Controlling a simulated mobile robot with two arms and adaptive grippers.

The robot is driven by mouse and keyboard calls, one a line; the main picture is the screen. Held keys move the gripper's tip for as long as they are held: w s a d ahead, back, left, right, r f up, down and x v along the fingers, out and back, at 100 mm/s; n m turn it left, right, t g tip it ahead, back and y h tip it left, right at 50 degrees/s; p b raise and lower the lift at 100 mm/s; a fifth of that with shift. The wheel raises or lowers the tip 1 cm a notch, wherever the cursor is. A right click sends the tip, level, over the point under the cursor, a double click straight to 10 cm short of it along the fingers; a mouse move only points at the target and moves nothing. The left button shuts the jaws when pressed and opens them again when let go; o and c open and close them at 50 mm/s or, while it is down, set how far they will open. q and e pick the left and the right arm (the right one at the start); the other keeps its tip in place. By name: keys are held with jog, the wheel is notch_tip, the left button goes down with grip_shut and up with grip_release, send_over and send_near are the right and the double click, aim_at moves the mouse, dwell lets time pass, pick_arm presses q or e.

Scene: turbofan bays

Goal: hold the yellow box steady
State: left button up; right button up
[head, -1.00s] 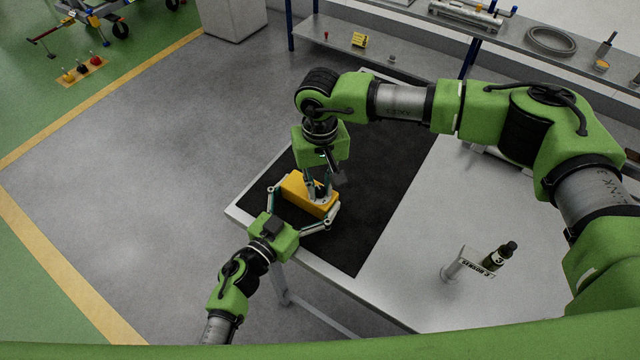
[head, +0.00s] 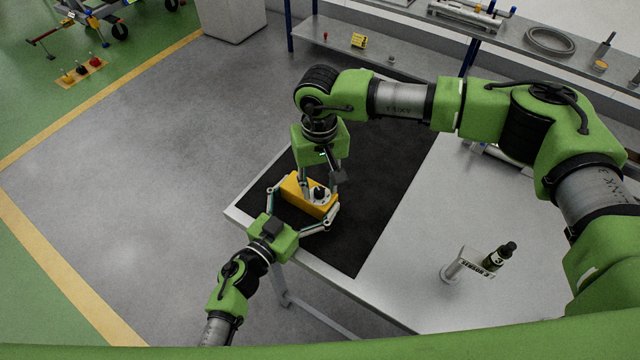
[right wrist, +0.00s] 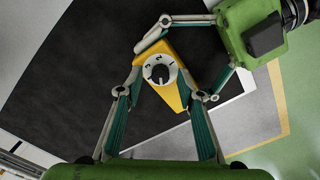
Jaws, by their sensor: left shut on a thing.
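The yellow box (head: 296,191) lies on the black mat (head: 378,190) near the table's left corner; it also shows in the right wrist view (right wrist: 175,95). On it is a white dial with a black knob (head: 319,193), clear in the right wrist view (right wrist: 160,73) with marks around it. My left gripper (head: 304,203) is shut on the box, one finger at each end. My right gripper (head: 322,182) points down over the dial. Its fingers (right wrist: 162,85) are spread apart on either side of the knob, seemingly not touching it.
A small stand with a dark bottle (head: 498,257) is on the bare right part of the table (head: 425,270). A shelf bench (head: 400,45) with a yellow item and a coiled hose stands behind. The mat right of the box is clear.

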aim_at(320, 190)
pick_arm(q)
jog(key=shift+f, duration=0.1)
pick_arm(e)
notch_tip(320, 190, up, 11)
jog(key=shift+r, duration=0.2)
pick_arm(q)
jog(key=o, duration=1.2)
